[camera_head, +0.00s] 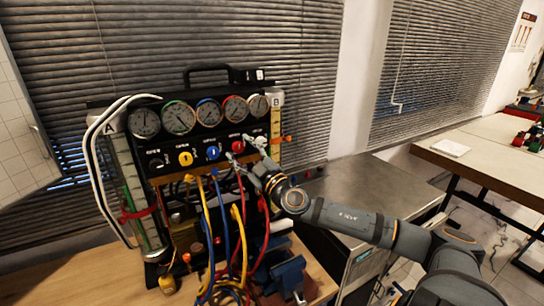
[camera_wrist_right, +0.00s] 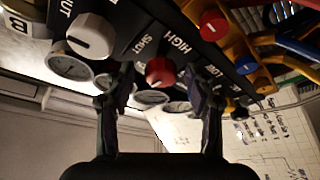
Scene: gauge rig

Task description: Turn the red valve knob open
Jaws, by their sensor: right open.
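The red valve knob (camera_head: 238,146) is on the black panel, below the row of round gauges and right of the blue knob. My right gripper (camera_head: 246,152) is open in front of the panel, with its fingers spread around the red knob's place. In the right wrist view the red knob (camera_wrist_right: 160,71) shows between the two open fingers (camera_wrist_right: 163,82), with a gap on each side. I cannot tell how far the fingertips are from the panel. My left gripper is out of view.
A yellow knob (camera_head: 185,159) and a blue knob (camera_head: 212,153) are left of the red one. A white knob (camera_wrist_right: 91,36) is close to one finger in the wrist view. Coloured hoses (camera_head: 240,240) hang below the panel. A steel counter (camera_head: 365,190) is at the right.

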